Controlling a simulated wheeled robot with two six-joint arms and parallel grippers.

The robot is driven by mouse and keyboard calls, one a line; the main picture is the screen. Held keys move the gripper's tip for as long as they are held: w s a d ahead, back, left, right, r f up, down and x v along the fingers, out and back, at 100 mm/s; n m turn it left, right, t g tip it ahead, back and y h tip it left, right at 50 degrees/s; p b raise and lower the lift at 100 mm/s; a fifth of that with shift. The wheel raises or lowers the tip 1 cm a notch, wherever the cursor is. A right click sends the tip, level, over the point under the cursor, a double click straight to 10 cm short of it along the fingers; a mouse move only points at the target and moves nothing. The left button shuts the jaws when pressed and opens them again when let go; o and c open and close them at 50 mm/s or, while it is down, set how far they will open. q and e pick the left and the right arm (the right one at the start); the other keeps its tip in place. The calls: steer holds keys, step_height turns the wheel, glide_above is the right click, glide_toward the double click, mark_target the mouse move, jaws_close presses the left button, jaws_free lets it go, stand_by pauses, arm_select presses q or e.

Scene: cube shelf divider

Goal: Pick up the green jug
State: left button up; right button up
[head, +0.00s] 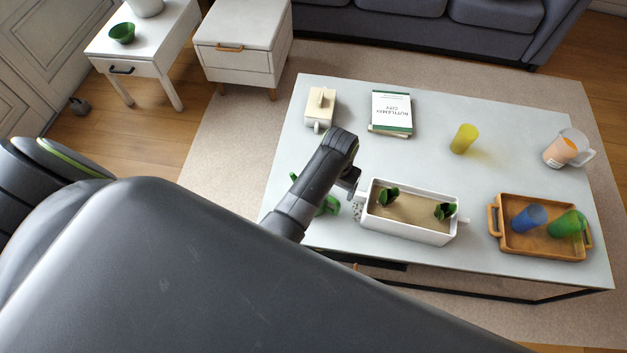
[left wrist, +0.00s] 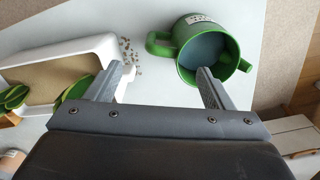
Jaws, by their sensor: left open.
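The green jug (left wrist: 212,50) shows in the left wrist view with its blue-grey inside facing the camera. Its handle (left wrist: 157,43) points left, and a speckled label is on its upper side. In the head view the green jug (head: 329,205) is mostly hidden behind my left arm, at the table's near left. My left gripper (left wrist: 163,75) is open and empty. Its right finger overlaps the jug's lower rim in the picture, and the handle appears between the fingers, beyond their tips. I cannot tell whether they touch. In the head view my left gripper (head: 352,181) is above the jug.
A white planter (head: 405,236) with green leaves stands right of the jug, close to the left finger. A wooden tray (head: 510,243) holds a blue cup (head: 526,218) and a green cup (head: 567,224). A yellow cup (head: 463,139), books (head: 391,110) and a pitcher (head: 563,151) stand farther back.

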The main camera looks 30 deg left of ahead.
mark_target(334, 200)
arm_select(q)
step_height(334, 200, down, 3)
steer(key=shift+f, duration=0.1)
steer(key=shift+f+b, duration=0.4)
steer(key=shift+f, duration=0.3)
step_height(334, 200, down, 3)
steer(key=shift+w+f+b, duration=0.15)
steer(key=shift+f+b, duration=0.05)
steer(key=shift+b, duration=0.25)
steer(key=shift+f, duration=0.55)
arm_select(e)
steer(key=shift+s+a+f, duration=0.1)
steer(key=shift+f, duration=0.5)
steer(key=shift+s+a+f, duration=0.1)
steer(key=shift+f, duration=0.45)
arm_select(q)
steer(key=shift+d, duration=0.1)
steer(key=shift+c, duration=0.4)
